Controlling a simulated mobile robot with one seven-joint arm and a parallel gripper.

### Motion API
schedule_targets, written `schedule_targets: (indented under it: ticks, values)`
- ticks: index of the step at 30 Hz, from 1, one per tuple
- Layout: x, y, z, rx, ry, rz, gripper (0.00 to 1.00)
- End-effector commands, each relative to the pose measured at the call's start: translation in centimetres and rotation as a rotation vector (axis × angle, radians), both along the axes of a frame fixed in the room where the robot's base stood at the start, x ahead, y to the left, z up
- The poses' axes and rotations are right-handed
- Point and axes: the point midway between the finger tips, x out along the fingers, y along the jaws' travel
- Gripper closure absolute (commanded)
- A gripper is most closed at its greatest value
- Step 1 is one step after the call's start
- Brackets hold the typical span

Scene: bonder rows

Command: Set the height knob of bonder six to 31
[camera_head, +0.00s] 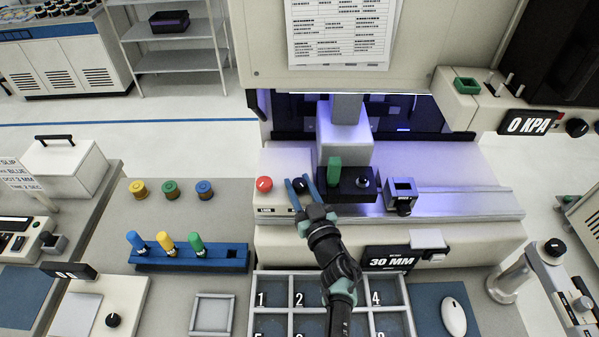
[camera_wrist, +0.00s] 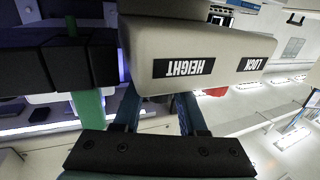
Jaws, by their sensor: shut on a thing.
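The height knob (camera_head: 299,185) is a small black knob on the front ledge of the cream bonder (camera_head: 335,232). My gripper (camera_head: 300,184) reaches up to it from below, its two blue fingers on either side of the knob and shut on it. The bonder's display (camera_head: 390,259) reads 30 MM. I see no bonder number.
A red button (camera_head: 264,184) is close left of the knob. A green upright part (camera_head: 334,171) on a black block (camera_head: 358,184) is close right. A numbered compartment tray (camera_head: 254,300) lies below my arm. A blue rack (camera_head: 190,258) with several coloured-handled tools stands left.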

Motion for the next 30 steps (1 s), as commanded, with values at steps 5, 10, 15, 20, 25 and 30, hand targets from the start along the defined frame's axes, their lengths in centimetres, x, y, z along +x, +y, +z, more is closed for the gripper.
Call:
schedule_targets:
  ticks: [5, 10, 15, 20, 25, 30]
  values:
    - [0.25, -0.34, -0.12, -0.003, -0.006, 0.159, 1.00]
    - [0.24, -0.20, -0.37, -0.002, -0.008, 0.297, 1.00]
    - [0.19, -0.07, -0.38, -0.002, -0.008, 0.401, 1.00]
    - [0.17, 0.00, -0.21, 0.000, -0.008, 0.467, 1.00]
    - [0.11, 0.03, -0.01, -0.001, -0.005, 0.505, 1.00]
    - [0.04, 0.03, 0.11, 0.000, -0.003, 0.519, 1.00]
